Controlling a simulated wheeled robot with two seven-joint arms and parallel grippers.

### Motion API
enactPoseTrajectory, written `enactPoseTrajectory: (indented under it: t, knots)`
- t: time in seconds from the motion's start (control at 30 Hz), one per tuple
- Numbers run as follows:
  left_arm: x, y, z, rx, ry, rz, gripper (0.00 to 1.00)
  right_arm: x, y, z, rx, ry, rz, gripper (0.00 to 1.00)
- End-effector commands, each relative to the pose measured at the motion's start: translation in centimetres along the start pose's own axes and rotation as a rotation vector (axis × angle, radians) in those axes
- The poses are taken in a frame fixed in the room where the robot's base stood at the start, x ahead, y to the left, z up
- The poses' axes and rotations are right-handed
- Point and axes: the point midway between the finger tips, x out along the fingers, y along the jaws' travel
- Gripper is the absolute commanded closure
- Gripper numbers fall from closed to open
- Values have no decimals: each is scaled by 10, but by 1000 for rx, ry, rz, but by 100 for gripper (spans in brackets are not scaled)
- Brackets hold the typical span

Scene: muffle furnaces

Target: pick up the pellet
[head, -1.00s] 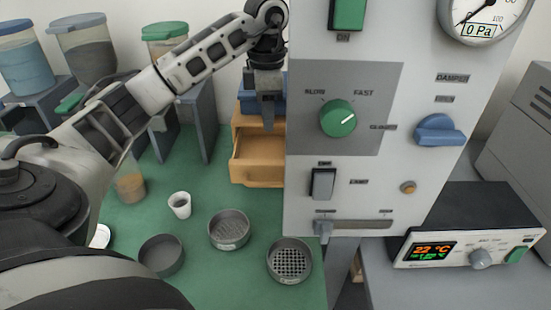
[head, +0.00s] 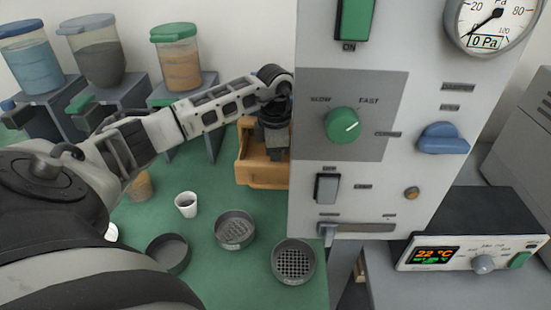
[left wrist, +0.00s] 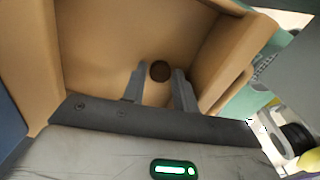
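The pellet (left wrist: 160,71) is a small dark round piece on the floor of an open wooden drawer (left wrist: 95,45), in the left wrist view. My left gripper (left wrist: 158,88) is open, with its two fingers apart and pointing toward the pellet. In that picture the pellet shows between and just beyond the fingertips, and I see no grip on it. In the head view the left gripper (head: 277,153) reaches down into the drawer (head: 262,178), and the pellet is hidden there. My right gripper is in neither view.
A large grey control panel (head: 345,205) stands close on the gripper's right. Sieve pans (head: 235,230), (head: 293,262) and a white cup (head: 186,204) stand on the green bench. Lidded jars (head: 178,60) stand on stands at the back left. A temperature controller (head: 470,235) is at right.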

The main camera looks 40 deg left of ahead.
Motion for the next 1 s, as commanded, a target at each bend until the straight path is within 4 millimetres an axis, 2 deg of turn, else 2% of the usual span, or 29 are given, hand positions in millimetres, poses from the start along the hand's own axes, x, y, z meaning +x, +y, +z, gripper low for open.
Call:
enactPoseTrajectory:
  t: [0.1,0.2,0.53,0.63,0.77,1.0]
  knots:
    - [0,0,0,0,0,0,71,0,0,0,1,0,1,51]
    - [0,0,0,0,0,0,98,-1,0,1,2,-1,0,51]
    - [-1,0,0,0,-1,0,99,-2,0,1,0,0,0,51]
    - [-6,1,1,1,-2,2,99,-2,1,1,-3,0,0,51]
    - [-27,1,1,1,-4,4,99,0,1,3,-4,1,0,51]
    - [-75,1,1,1,-4,4,99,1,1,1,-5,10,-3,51]
